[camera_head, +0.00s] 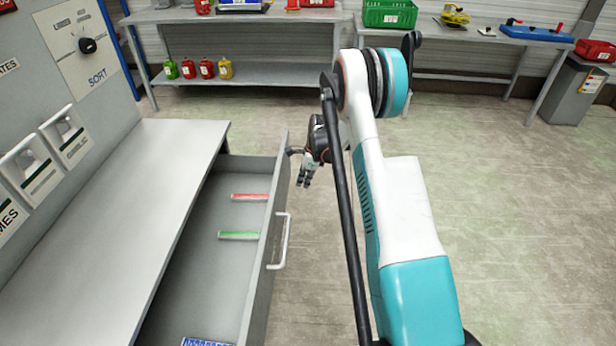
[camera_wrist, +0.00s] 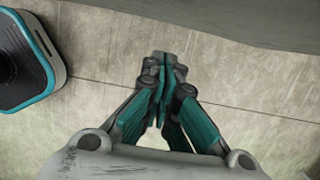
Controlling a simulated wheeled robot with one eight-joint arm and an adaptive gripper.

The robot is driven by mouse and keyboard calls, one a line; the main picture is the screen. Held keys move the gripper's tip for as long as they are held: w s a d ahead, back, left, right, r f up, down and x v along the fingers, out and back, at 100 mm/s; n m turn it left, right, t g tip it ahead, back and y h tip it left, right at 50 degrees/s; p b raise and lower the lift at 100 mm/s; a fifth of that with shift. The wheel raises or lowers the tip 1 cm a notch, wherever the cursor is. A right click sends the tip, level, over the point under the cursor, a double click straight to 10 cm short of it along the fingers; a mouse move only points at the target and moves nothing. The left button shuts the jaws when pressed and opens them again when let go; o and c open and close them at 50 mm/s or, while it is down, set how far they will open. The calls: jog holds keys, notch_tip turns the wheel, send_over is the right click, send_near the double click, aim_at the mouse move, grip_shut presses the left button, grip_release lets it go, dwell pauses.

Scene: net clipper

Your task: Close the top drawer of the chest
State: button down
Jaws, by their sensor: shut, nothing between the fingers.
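The top drawer of the chest (camera_head: 251,285) stands pulled out in the head view, with its inside showing. Its front panel carries a pale bar handle (camera_head: 282,243). The grey chest top (camera_head: 125,205) lies to the left of the drawer. My gripper (camera_head: 304,186) is just to the right of the drawer front's far end, outside the drawer. I cannot tell whether it touches the panel. In the wrist view my gripper (camera_wrist: 163,62) is shut and empty, its fingers together above the floor. A grey surface, probably the drawer front (camera_wrist: 240,20), crosses the top right of that view.
Inside the drawer lie a red bar (camera_head: 250,197), a green bar (camera_head: 239,235) and a blue item (camera_head: 205,342). Workbenches (camera_head: 240,75) with bottles and crates stand at the back. A grey bin (camera_head: 580,92) is at the far right. The floor (camera_head: 530,230) to the right is clear.

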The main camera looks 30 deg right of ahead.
jog(key=shift+w+a+r+b, duration=0.1)
jog(key=shift+w+a+b, duration=0.1)
jog(key=shift+w+a, duration=0.45)
jog(key=shift+w+a+r+b, duration=0.1)
jog(key=shift+w+a+b, duration=0.2)
jog(key=shift+a, duration=0.5)
jog(key=shift+w, duration=0.1)
jog(key=w+a, duration=1.1)
jog(key=a, duration=0.4)
jog(key=shift+w+a, duration=0.15)
jog(key=shift+a, duration=0.15)
